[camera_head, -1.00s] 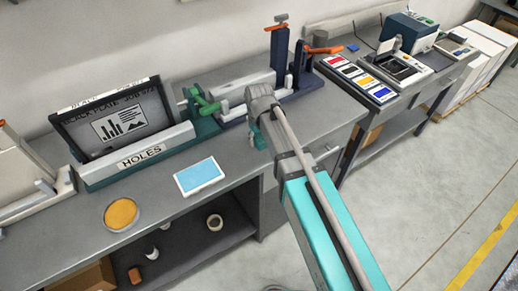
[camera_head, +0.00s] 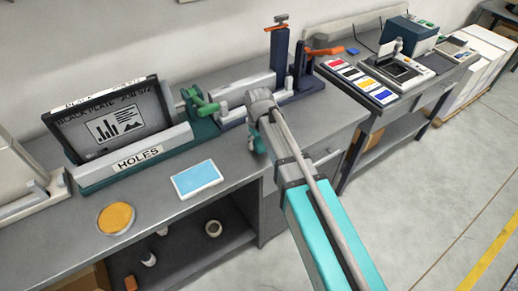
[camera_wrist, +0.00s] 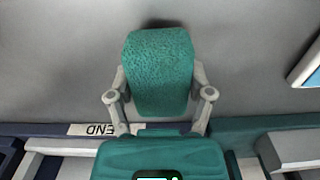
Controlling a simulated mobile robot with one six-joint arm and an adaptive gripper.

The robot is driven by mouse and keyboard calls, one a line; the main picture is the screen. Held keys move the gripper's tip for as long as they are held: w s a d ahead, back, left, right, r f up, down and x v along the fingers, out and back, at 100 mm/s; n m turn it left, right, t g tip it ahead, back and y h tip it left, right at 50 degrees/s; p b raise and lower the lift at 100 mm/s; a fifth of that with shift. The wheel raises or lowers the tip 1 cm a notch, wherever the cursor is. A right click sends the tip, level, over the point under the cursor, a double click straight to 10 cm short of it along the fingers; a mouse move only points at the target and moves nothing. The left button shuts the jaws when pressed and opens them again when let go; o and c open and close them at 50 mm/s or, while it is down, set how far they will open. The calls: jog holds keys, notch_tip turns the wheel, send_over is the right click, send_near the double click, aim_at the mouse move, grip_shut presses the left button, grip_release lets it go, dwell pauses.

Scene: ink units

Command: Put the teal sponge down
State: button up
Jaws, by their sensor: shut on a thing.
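The teal sponge (camera_wrist: 160,70) is a rough-textured upright block in the middle of the wrist view. My gripper (camera_wrist: 159,82) is shut on it, with one grey finger against each side. Behind the sponge is the grey bench top (camera_wrist: 255,60), and a dark shadow shows at the sponge's far end. I cannot tell whether the sponge touches the bench.
A blue pad with a white rim (camera_head: 197,180) and a round orange-topped dish (camera_head: 116,217) lie on the bench. The HOLES screen stand (camera_head: 135,160) is at left. A label strip (camera_wrist: 100,129) shows near the gripper. Bare bench lies between the pad and my arm.

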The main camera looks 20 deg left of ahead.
aim_at(259, 139)
jog(key=shift+f+b, duration=0.75)
jog(key=shift+f, duration=0.3)
jog(key=shift+f, duration=0.1)
jog(key=o, duration=1)
notch_tip(259, 139, up, 12)
jog(key=p, duration=1.2)
